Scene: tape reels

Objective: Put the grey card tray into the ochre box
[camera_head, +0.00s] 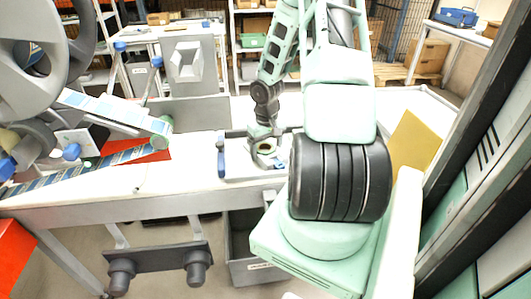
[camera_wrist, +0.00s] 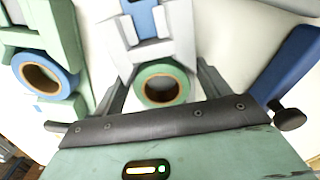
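My gripper (camera_head: 265,143) is low over the white table in the head view. In the wrist view its two dark fingers (camera_wrist: 165,75) stand well apart. A green-rimmed reel with a brown core (camera_wrist: 161,86) shows between them. A pale grey piece with a blue strip (camera_wrist: 167,49) lies just beyond the reel, close to the fingertips; it may be the grey card tray, but I cannot tell for sure. I see no clear grip on it. An ochre panel (camera_head: 411,143), perhaps part of the ochre box, stands at the right of the table, partly behind my arm.
A blue reel (camera_wrist: 45,75) in a green holder is at left in the wrist view, and a blue bar (camera_wrist: 292,65) at right. A machine with a patterned belt (camera_head: 90,168) fills the table's left. A grey bin (camera_head: 255,262) stands below the table (camera_head: 130,188).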

